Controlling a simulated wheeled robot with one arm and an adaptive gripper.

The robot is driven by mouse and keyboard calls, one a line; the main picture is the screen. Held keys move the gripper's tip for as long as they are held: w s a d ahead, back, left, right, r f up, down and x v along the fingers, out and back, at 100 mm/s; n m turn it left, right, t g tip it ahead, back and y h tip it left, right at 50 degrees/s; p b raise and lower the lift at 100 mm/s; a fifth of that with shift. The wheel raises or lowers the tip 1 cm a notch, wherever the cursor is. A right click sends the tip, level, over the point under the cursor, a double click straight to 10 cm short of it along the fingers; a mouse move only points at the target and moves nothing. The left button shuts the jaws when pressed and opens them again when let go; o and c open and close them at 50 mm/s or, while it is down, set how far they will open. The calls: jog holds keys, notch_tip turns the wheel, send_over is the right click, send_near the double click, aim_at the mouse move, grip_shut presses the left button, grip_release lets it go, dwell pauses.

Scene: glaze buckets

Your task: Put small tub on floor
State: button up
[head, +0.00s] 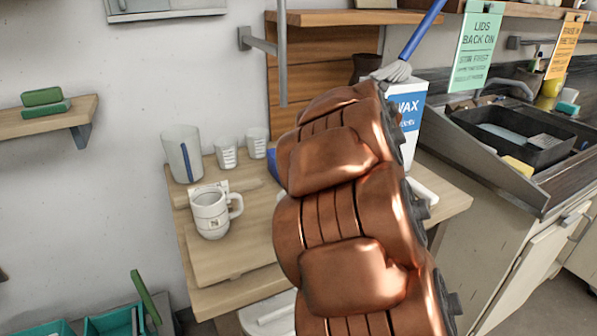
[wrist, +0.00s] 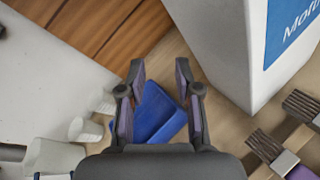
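A blue item (wrist: 158,118), possibly the small tub, lies on the wooden table between and beyond the fingers of my gripper (wrist: 160,68) in the wrist view. The fingers are apart and nothing is seen held. Whether they touch the blue item I cannot tell. In the head view a sliver of blue (head: 273,163) shows beside my copper arm, which hides the rest and my gripper. A white tub-like container (head: 266,318) is partly visible below the table, low in the head view.
A white mug (head: 211,212), a clear jug (head: 182,155) and two small measuring cups (head: 227,153) stand on the table (head: 205,262). A white wax box (head: 408,105) stands close by, large beside the fingers in the wrist view (wrist: 222,48). Teal bins (head: 110,322) are at lower left.

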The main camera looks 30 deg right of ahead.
jog(key=w+f+n+y, duration=0.1)
jog(key=f+n+y, duration=0.1)
jog(key=f+n, duration=0.1)
jog(key=w+a+f+n+y+b, duration=0.1)
jog(key=w+f+n+y, duration=0.1)
jog(key=f+n, duration=0.2)
jog(key=w+a+f+n+y, duration=0.1)
jog(key=f+n+y, duration=0.1)
jog(key=f+n, duration=0.1)
jog(key=shift+w+f+n+t, duration=0.15)
jog(key=shift+f+n+t, duration=0.25)
jog(key=shift+n, duration=0.4)
jog(key=shift+p+x, duration=0.45)
jog(key=shift+x, duration=3.3)
jog(key=shift+d, duration=0.1)
jog(key=shift+c, duration=0.2)
grip_shut()
